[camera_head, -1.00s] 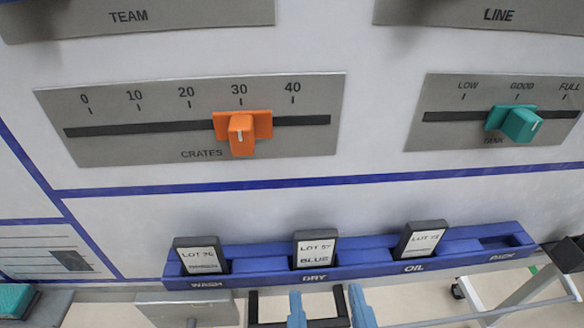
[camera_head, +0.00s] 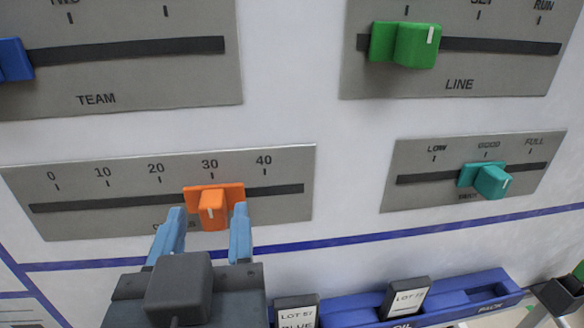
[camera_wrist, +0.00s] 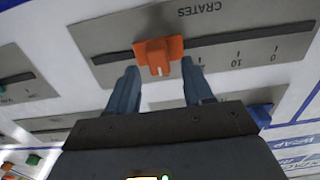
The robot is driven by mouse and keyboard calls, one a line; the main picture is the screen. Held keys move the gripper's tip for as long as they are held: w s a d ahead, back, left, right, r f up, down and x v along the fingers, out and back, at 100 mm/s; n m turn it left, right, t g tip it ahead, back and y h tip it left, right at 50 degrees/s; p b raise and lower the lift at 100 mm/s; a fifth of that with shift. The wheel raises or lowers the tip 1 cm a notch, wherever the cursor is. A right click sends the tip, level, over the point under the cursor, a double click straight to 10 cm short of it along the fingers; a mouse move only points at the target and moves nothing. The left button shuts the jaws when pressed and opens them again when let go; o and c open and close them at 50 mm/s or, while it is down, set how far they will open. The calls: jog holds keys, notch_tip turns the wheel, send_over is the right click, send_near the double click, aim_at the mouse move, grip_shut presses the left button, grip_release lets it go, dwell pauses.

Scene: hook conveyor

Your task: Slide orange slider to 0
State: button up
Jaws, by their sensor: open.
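The orange slider (camera_head: 212,207) sits on the dark slot of the grey CRATES panel (camera_head: 110,218), with its white mark at about 30. The scale runs from 0 at the left to 40 at the right in the head view. My gripper (camera_head: 205,222) is open, its blue fingers on either side of the orange knob and just below or in front of it. Whether they touch it I cannot tell. In the wrist view the panel appears upside down, with the orange slider (camera_wrist: 158,57) between and beyond the fingertips (camera_wrist: 163,72). CRATES is partly hidden by my gripper in the head view.
A teal slider (camera_head: 490,180) is on the panel to the right. A green slider (camera_head: 405,45) is on the LINE panel above, and a blue slider (camera_head: 14,60) on the TEAM panel at upper left. A blue rack (camera_head: 350,308) with lot cards juts out below.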

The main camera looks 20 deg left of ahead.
jog(key=shift+x, duration=1.05)
grip_shut()
